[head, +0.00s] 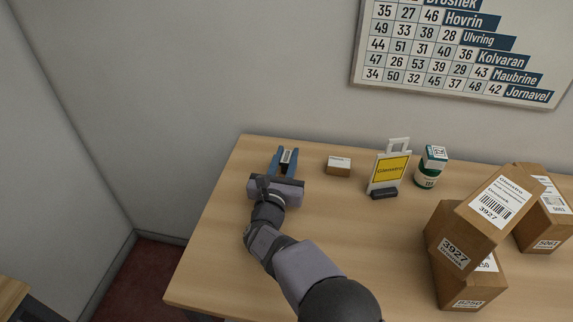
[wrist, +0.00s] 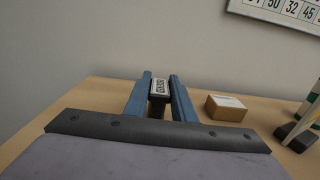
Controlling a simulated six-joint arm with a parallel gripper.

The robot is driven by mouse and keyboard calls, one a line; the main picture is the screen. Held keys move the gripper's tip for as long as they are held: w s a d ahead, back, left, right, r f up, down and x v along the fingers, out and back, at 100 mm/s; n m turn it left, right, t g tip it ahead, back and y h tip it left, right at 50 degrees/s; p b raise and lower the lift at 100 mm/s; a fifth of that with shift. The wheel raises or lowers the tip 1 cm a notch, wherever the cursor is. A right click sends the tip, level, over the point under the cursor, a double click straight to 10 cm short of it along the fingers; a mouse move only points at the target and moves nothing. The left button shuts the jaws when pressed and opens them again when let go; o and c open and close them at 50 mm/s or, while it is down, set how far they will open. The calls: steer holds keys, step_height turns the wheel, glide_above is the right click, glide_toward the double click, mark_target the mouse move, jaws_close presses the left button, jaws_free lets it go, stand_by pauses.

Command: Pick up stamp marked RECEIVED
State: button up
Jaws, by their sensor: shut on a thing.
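My gripper (head: 285,160) reaches over the left part of the table, its two blue fingers pointing toward the back wall. It is shut on a small dark stamp with a white label on top (wrist: 159,87), which sits between the fingers in the wrist view. The label carries dark lettering that is too small and turned to read surely. The same stamp shows between the fingers in the head view (head: 287,156). The fingers hide its sides. I cannot tell whether it touches the table.
A small brown box with a white label (head: 339,166) lies right of my gripper. Further right stand a yellow sign in a white frame (head: 390,171), a green-and-white container (head: 427,179) and several stacked parcels (head: 489,207). The table's (head: 220,235) left front is clear.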

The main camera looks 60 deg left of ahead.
steer(key=shift+r, duration=0.2)
step_height(320, 180, up, 28)
steer(key=shift+f, duration=0.15)
stand_by(0.4)
